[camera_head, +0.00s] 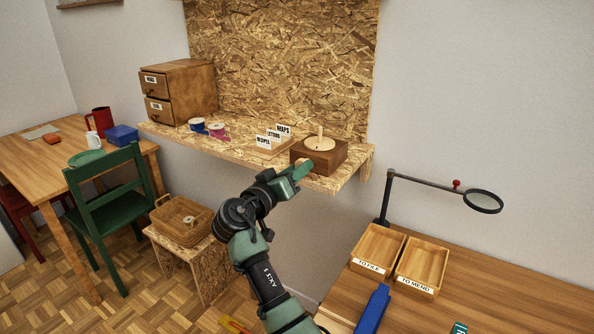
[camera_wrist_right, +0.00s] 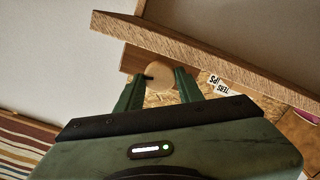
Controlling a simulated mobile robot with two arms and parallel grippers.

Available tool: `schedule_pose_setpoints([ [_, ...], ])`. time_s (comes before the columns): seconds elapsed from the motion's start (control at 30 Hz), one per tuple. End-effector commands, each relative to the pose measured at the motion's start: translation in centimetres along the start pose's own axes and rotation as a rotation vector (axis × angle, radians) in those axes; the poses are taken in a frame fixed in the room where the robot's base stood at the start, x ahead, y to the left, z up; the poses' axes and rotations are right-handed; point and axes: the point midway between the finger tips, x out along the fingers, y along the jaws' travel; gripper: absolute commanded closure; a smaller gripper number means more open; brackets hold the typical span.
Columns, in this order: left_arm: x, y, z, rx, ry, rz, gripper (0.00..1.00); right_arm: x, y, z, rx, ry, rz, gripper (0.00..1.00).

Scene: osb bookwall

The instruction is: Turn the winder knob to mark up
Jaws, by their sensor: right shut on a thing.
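The winder is a dark brown wooden box (camera_head: 330,154) with a pale disc and upright peg on top, at the right end of the shelf. Its round pale knob (camera_wrist_right: 158,75) is on the box's front. In the head view the knob is mostly hidden by my right gripper (camera_head: 303,168). In the wrist view, which looks upside down, my right gripper (camera_wrist_right: 158,80) has one green finger on each side of the knob and is shut on it. A small dark mark shows at the knob's left edge there. My left gripper is not in view.
The chipboard shelf (camera_head: 235,146) holds label cards (camera_head: 268,138), spools (camera_head: 207,128) and a drawer box (camera_head: 178,92). At right, a desk (camera_head: 500,290) bears two wooden trays (camera_head: 420,266) and a magnifier arm (camera_head: 430,184). A green chair (camera_head: 107,195) and a basket (camera_head: 181,217) stand at left.

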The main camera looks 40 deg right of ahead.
Motion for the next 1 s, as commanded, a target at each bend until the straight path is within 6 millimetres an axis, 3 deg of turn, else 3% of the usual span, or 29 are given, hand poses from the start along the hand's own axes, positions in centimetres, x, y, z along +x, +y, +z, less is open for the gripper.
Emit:
schedule_pose_setpoints([
  [0.07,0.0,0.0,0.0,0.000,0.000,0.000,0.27,0.0,-0.1,0.1,0.000,-0.001,-0.001,1.00],
  [0.1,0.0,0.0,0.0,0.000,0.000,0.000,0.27,0.0,-0.1,0.1,0.000,-0.001,-0.001,0.60],
  [0.17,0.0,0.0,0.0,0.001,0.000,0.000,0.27,0.0,-0.1,0.1,0.000,-0.001,-0.001,0.44],
  [0.2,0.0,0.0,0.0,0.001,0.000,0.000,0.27,0.0,-0.1,0.1,0.000,-0.001,-0.001,0.41],
  [0.53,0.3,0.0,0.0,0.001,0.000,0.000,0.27,-0.9,-0.2,0.1,0.002,0.000,-0.003,0.41],
  [0.8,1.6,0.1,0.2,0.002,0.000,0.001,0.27,-5.4,-0.2,0.3,0.002,-0.001,-0.004,0.41],
  [1.0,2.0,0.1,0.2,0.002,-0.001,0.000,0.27,-7.5,-0.1,0.1,0.002,-0.001,-0.003,0.41],
])
